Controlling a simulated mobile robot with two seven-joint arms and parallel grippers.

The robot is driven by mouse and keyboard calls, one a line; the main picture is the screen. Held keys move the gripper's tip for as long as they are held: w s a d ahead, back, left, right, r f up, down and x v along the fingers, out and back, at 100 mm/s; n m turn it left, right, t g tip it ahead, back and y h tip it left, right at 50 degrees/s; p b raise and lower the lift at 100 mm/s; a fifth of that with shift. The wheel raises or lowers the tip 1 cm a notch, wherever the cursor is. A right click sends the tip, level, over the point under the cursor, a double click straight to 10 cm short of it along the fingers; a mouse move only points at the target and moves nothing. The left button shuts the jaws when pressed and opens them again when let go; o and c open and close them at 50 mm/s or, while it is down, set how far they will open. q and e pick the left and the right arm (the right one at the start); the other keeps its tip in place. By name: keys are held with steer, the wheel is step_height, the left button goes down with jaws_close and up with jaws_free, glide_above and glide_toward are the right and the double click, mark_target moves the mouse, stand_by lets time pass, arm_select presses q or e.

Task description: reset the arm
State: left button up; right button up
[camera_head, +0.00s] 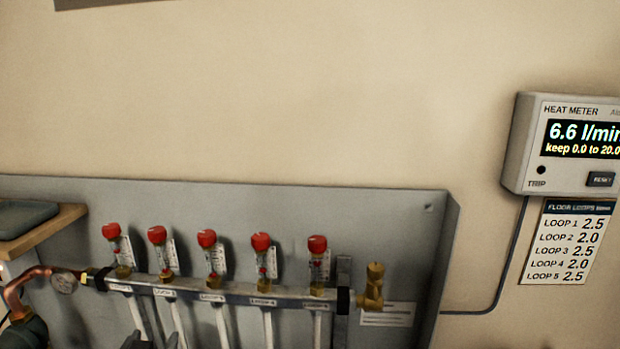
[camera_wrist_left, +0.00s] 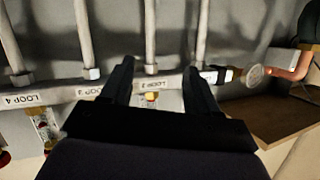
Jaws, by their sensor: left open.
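My left gripper (camera_head: 154,341) shows only as dark fingertips at the bottom edge of the head view, in front of the pipes below the manifold bar (camera_head: 237,293). In the left wrist view my left gripper (camera_wrist_left: 157,80) is open, its two black fingers apart. A small yellowish fitting (camera_wrist_left: 151,96) shows between the fingers near the bar; I see nothing clamped. I cannot tell whether the fingers touch the bar or pipes. The rest of the left arm is out of the head view. My right gripper is in neither view.
Several red-capped flow gauges (camera_head: 207,239) stand along the bar. A brass valve (camera_head: 374,286) is at its right end, a copper pipe (camera_head: 27,280) at its left. A wooden shelf (camera_head: 57,224) juts out left. The heat meter (camera_head: 528,150) reads 6.6 l/min.

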arm_select(q)
steer(key=s+d+f+m+g+h+p, duration=0.1)
steer(key=s+d+f+g+h, duration=0.1)
steer(key=s+d+f, duration=0.2)
steer(key=s+d+f+m+g+h+p, duration=0.1)
steer(key=s+d+f+m+h+p, duration=0.1)
steer(key=s+f, duration=0.9)
steer(key=s+d+h, duration=0.1)
steer(key=s+d, duration=0.1)
steer(key=s, duration=0.4)
steer(key=shift+s+g, duration=0.35)
steer(key=shift+g, duration=0.05)
